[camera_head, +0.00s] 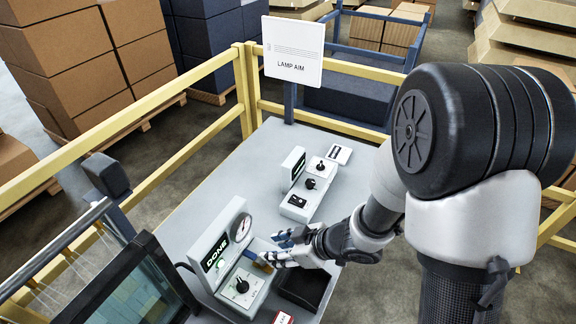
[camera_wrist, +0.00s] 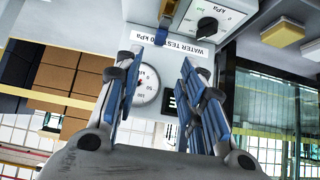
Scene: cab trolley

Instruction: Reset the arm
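My arm reaches in from the right in the head view. My gripper (camera_head: 283,250) is just above and right of a grey test unit (camera_head: 225,250) on the table. In the wrist view my gripper (camera_wrist: 163,75) has its blue-padded fingers spread apart, with nothing between them. Beyond the fingers that view shows the unit's round gauge (camera_wrist: 148,85), a "WATER TEST" label (camera_wrist: 184,43) and a black knob (camera_wrist: 207,26). In the head view the unit's display reads "DONE" (camera_head: 215,253). A small yellow part (camera_head: 263,266) sits close to the fingers; contact cannot be told.
A second control box (camera_head: 302,190) with knobs stands farther back on the grey table (camera_head: 215,185). A dark screen (camera_head: 140,290) is at front left. Yellow rails (camera_head: 180,150) and a "LAMP AIM" sign (camera_head: 292,50) border the table.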

